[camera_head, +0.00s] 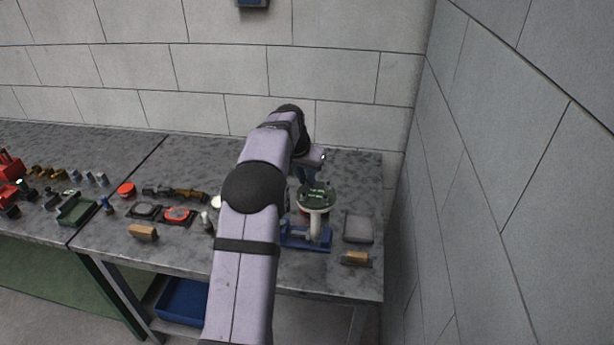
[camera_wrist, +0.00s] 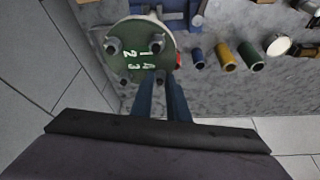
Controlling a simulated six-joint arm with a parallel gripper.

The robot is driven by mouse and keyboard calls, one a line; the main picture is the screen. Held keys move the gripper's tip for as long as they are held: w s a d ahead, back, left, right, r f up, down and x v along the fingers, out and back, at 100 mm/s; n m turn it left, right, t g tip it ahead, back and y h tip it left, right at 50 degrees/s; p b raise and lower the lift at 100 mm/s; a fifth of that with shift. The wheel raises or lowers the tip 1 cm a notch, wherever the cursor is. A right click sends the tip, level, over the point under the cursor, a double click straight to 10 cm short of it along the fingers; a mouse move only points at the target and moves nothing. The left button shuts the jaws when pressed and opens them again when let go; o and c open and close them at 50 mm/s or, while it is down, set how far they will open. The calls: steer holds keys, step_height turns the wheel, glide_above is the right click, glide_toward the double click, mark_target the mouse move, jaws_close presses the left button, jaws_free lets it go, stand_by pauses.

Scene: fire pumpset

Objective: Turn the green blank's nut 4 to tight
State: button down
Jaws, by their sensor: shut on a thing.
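The green blank (camera_head: 317,196) is a round disc on a pale pipe flange (camera_head: 317,222). In the wrist view, the blank (camera_wrist: 138,45) bears white numerals 1 to 4, with nuts around it. My gripper (camera_wrist: 160,80) reaches its near edge with two dark blue fingers. The fingers are shut on the nut at the lower right (camera_wrist: 160,77), beside what looks like the 4. The fingertips partly hide this nut. Other nuts stand at the upper right (camera_wrist: 157,43), upper left (camera_wrist: 112,46) and lower left (camera_wrist: 124,77).
A blue stand (camera_head: 307,243) holds the pipe on the grey table. A grey tray (camera_head: 358,228) and a wooden-backed brush-like piece (camera_head: 355,259) lie to its right. Blue, yellow and green cylinders (camera_wrist: 227,60) stand to the right in the wrist view. A wall closes off the right side.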

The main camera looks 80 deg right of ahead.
steer(key=c, duration=1.7)
jaws_free()
steer(key=shift+r, duration=0.1)
steer(key=b+v, duration=0.2)
steer(key=v, duration=0.5)
steer(key=shift+w+a+r+b, duration=0.1)
steer(key=shift+b, duration=0.2)
